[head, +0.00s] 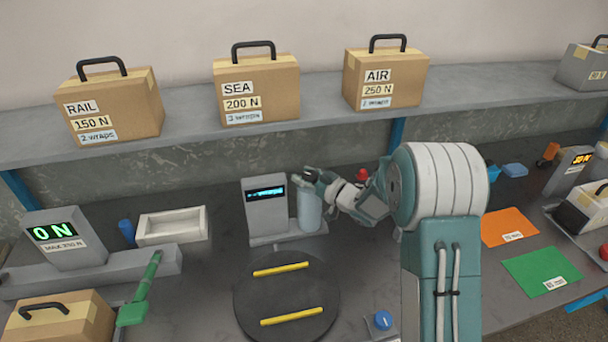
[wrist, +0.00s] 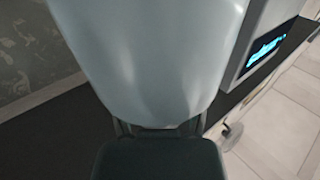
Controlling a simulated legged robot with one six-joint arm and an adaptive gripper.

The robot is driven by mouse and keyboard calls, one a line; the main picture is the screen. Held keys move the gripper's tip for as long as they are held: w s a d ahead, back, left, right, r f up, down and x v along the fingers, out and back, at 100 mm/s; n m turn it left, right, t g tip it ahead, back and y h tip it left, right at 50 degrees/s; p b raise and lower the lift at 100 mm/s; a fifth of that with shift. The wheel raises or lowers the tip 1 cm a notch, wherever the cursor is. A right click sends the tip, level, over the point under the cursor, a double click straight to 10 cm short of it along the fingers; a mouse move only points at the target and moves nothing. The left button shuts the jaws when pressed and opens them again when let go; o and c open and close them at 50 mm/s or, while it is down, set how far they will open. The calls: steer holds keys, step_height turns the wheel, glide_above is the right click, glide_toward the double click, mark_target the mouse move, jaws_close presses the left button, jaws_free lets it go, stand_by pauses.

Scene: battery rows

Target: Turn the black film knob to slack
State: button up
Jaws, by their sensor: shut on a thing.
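The film roll (head: 310,210) is a pale blue-grey upright cylinder beside a grey display post (head: 265,208) with a blue-lit screen. My gripper (head: 318,178) reaches in from the right at the top of the roll. It is shut on the small black film knob there, which is mostly hidden by the fingers; I cannot read its setting. In the wrist view the pale roll (wrist: 150,55) fills the middle, and the dark end of my gripper (wrist: 160,135) is in front of its lower edge. The knob cannot be made out there.
A black turntable (head: 250,298) with two yellow strips lies in front of the post. A blue knob (head: 382,320) is to its right. A green lever (head: 145,280) and a "0 N" readout (head: 55,235) stand left. Labelled boxes line the shelf (head: 190,105). A red button shows behind my arm.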

steer(key=shift+s+n+g+y, duration=0.2)
steer(key=shift+n+g+y, duration=0.85)
steer(key=shift+n+g, duration=0.75)
steer(key=shift+s+n+g+y, duration=0.2)
steer(key=shift+n+g+y, duration=1)
steer(key=shift+g, duration=1.1)
steer(key=shift+n+g, duration=0.3)
steer(key=shift+s+n+g+h, duration=0.25)
steer(key=shift+n+g, duration=1.15)
steer(key=shift+g, duration=0.8)
steer(key=shift+s+n+g+h, duration=0.1)
steer(key=shift+s+n+g, duration=0.1)
steer(key=shift+n+g, duration=1.6)
steer(key=shift+r+m+g, duration=0.1)
steer(key=shift+m+g, duration=0.2)
steer(key=shift+g, duration=0.2)
steer(key=o, duration=0.9)
steer(key=shift+o, duration=0.2)
steer(key=shift+a, duration=0.1)
